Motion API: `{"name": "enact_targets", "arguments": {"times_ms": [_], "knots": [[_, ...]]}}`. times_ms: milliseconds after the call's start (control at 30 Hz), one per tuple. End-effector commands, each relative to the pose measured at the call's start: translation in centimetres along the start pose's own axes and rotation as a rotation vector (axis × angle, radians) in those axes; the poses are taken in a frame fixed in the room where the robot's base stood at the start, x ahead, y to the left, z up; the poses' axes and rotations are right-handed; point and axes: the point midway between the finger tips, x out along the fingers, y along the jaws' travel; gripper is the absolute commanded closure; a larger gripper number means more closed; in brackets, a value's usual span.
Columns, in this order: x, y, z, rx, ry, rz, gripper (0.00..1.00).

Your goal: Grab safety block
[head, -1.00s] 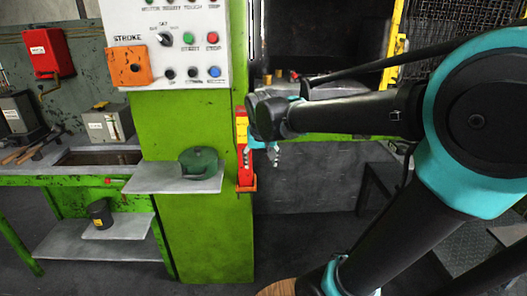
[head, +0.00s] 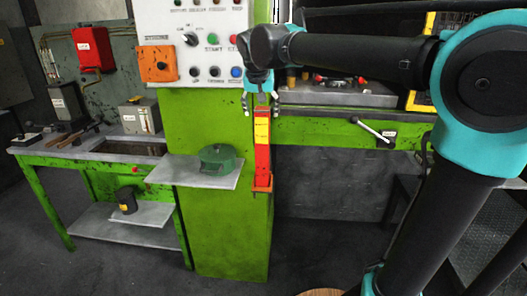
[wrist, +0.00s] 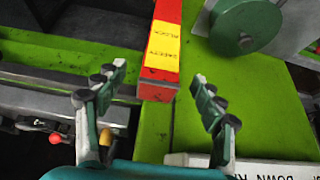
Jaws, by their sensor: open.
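The safety block (head: 262,150) is a tall red bar with a yellow label. It stands upright in a small orange holder (head: 262,186) on the side of the green press column (head: 228,245). In the wrist view the safety block (wrist: 161,55) shows its label text, and its near end lies between my finger tips, with gaps on both sides. My gripper (head: 261,100) is open and empty at the top of the block in the head view. It also shows in the wrist view (wrist: 158,82), with fingers spread.
A white control panel (head: 195,45) with buttons is left of my gripper. A small shelf (head: 180,171) holds a green round object (head: 218,157). A lever (head: 373,130) sticks out at the right. A green workbench (head: 110,158) stands at the left.

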Motion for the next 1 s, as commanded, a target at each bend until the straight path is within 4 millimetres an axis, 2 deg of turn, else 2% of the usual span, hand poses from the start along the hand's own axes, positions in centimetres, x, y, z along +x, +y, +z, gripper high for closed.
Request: {"name": "enact_targets", "arguments": {"times_ms": [100, 233, 467, 800, 1000], "knots": [[2.4, 0.1, 0.0, 0.001, 0.0, 0.001, 0.31], [4.2, 0.1, 0.0, 0.0, 0.0, 0.001, 0.31], [5.6, 0.0, 0.1, 0.0, 0.0, 0.001, 0.31], [9.9, -0.1, 0.6, 0.0, -0.001, 0.001, 0.31], [10.4, -0.1, 0.7, -0.001, -0.001, 0.0, 0.31]]}}
